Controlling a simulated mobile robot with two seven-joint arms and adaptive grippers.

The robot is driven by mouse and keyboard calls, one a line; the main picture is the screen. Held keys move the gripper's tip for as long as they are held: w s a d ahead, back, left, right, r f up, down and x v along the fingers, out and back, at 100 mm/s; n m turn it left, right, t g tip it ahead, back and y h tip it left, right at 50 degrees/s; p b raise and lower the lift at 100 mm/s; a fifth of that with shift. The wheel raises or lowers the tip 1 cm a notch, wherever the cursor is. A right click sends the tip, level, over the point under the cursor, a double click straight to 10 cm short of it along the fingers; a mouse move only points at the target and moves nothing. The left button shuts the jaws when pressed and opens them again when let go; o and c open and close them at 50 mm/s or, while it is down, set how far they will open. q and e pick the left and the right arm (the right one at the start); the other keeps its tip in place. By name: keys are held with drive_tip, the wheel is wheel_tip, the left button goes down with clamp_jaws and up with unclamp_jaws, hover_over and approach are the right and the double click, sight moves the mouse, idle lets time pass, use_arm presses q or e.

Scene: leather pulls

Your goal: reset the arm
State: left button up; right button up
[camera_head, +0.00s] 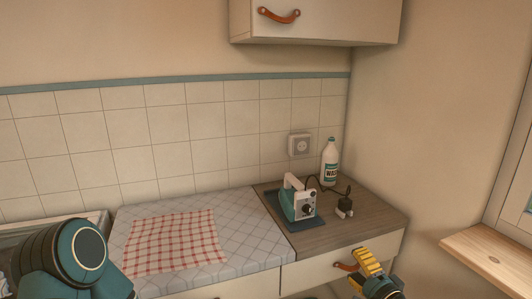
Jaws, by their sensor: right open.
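My right gripper (364,270) shows at the bottom right, with yellow fingers, just in front of the drawer with a leather pull (346,266). It is open, and nothing shows between its fingers. I cannot tell whether it touches the pull. A teal part of my own arm (72,258) fills the bottom left corner. My left gripper is out of the picture.
A teal and white iron (296,200) stands on a dark mat on the wooden counter (325,236). A checked cloth (175,240) lies left. A wall cabinet (315,22) hangs above.

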drive_tip(key=s+a+f+n+g+y, duration=0.1)
drive_tip(key=s+a+f+n+g, duration=0.3)
drive_tip(key=a+f, duration=0.4)
drive_tip(key=s+a+f+n+g+y, duration=0.25)
drive_tip(key=s+a+f+g, duration=0.3)
drive_tip(key=a+f, duration=0.3)
drive_tip(key=s+d+f+n+g+h, duration=0.3)
drive_tip(key=s+f+n+g+h, duration=0.2)
drive_tip(key=s+f, duration=0.4)
drive_tip(key=s+h, duration=0.1)
drive_tip(key=s, duration=0.3)
drive_tip(key=shift+s+d+n+g, duration=0.15)
drive_tip(key=shift+s+n+g, duration=0.1)
drive_tip(key=shift+n+g, duration=0.1)
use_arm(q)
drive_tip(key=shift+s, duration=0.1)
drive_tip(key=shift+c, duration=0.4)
